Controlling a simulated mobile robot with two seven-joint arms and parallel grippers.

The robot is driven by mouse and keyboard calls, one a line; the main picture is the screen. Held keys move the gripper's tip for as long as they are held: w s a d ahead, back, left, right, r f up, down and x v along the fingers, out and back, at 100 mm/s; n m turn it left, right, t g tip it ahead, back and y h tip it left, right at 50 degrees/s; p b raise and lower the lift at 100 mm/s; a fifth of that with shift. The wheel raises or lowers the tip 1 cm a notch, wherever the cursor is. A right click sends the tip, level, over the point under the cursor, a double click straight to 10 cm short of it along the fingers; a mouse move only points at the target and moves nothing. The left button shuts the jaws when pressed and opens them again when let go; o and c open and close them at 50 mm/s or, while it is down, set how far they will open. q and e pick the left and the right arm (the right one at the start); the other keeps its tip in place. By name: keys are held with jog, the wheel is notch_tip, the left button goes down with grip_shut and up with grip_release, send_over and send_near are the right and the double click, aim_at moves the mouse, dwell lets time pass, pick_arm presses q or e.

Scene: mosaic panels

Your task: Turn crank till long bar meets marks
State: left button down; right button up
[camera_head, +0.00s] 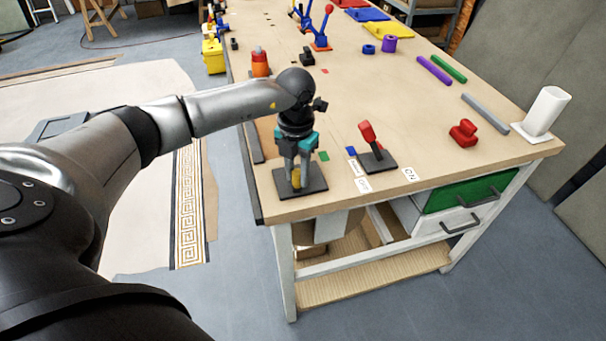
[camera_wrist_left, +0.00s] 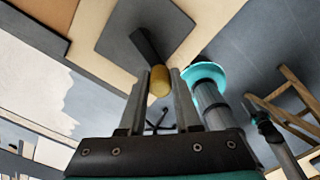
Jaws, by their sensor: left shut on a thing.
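The crank's dark square base plate (camera_head: 318,184) lies at the near left corner of the workbench. Its yellow knob (camera_head: 296,177) is between the fingers of my left gripper (camera_head: 295,178), which points down and is shut on it. In the left wrist view the yellow knob (camera_wrist_left: 159,82) sits between the two fingertips (camera_wrist_left: 160,82), and a dark bar (camera_wrist_left: 146,46) runs from the plate (camera_wrist_left: 118,40) towards the knob. I cannot make out marks on the plate; the gripper hides part of the crank.
A red-handled lever (camera_head: 370,135) with ON and OFF labels stands right of the crank. A small green tile (camera_head: 322,155) lies just behind the crank plate. A red block (camera_head: 463,132) and a white holder (camera_head: 545,110) are further right. An orange-red object (camera_head: 260,62) stands behind.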

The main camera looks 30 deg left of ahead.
pick_arm(q)
jog(key=m, duration=0.1)
jog(key=a+m+b, duration=0.1)
jog(key=m, duration=0.1)
jog(key=shift+s+a, duration=0.1)
jog(key=shift+s, duration=0.1)
jog(key=shift+a+m+b, duration=0.4)
jog(key=shift+m+b, duration=0.05)
jog(key=shift+m, duration=0.65)
jog(key=c, duration=0.6)
grip_release()
jog(key=shift+s, duration=0.1)
notch_tip(320, 180, up, 15)
jog(key=shift+r, duration=0.15)
